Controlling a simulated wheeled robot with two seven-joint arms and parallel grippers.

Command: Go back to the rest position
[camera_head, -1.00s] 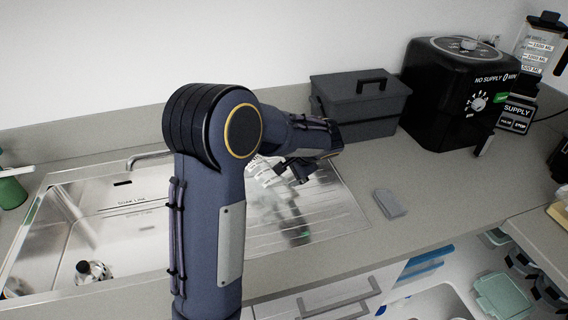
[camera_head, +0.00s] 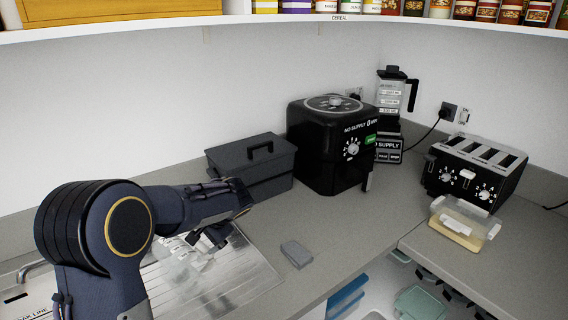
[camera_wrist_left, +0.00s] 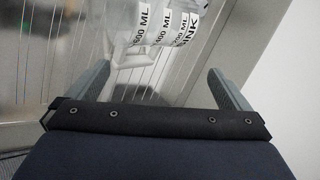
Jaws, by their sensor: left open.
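My left arm comes in from the left in the head view, bent at the elbow. My left gripper (camera_head: 208,240) hangs over the sink's ridged drainboard (camera_head: 245,275). In the left wrist view its two fingers (camera_wrist_left: 157,78) are spread apart with nothing held between them. A clear measuring jug (camera_head: 180,262) is on the drainboard below the gripper, partly hidden by it. The jug also shows in the left wrist view (camera_wrist_left: 150,35), ahead of the fingers, with ML markings. My right gripper is not in view.
A dark lidded box (camera_head: 250,170), a black appliance (camera_head: 335,150) and a blender (camera_head: 395,95) stand along the wall. A toaster (camera_head: 475,170) and a clear container (camera_head: 463,225) are at right. A small grey block (camera_head: 296,253) lies on the counter. A shelf (camera_head: 330,22) runs above.

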